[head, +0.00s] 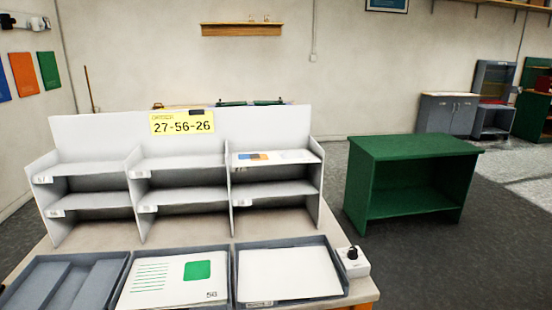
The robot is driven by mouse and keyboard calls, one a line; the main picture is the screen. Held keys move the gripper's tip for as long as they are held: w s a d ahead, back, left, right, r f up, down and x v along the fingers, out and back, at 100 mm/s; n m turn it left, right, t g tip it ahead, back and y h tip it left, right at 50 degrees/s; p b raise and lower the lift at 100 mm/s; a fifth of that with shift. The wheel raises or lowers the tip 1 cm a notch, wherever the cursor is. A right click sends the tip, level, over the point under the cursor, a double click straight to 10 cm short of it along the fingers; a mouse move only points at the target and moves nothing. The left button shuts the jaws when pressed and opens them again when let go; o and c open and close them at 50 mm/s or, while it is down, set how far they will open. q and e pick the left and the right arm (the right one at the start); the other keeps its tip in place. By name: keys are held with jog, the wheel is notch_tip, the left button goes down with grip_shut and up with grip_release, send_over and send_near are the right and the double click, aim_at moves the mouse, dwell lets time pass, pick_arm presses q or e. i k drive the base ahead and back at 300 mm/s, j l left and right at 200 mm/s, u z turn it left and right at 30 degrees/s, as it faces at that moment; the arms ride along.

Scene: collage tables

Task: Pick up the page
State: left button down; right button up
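A white page (164,290) with green lines of print, a green square and the number 56 lies in the middle grey tray (233,300) at the front of the table. The right grey tray (334,248) holds a plain white sheet or stack (288,272). The left grey tray (62,258) looks empty. Another page (268,157) with blue and orange patches lies in the upper right compartment of the grey shelf unit (83,136). Neither of my grippers is in view.
A yellow sign (182,122) reading 27-56-26 is on the shelf unit's back panel. The other shelf compartments look empty. A small white box with a black knob (352,262) stands right of the trays. A green table (412,148) stands to the right, with dark floor between.

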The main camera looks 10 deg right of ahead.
aim_at(294, 156)
jog(key=i+j+z, duration=0.45)
jog(key=i+j, duration=0.2)
jog(key=j, duration=0.15)
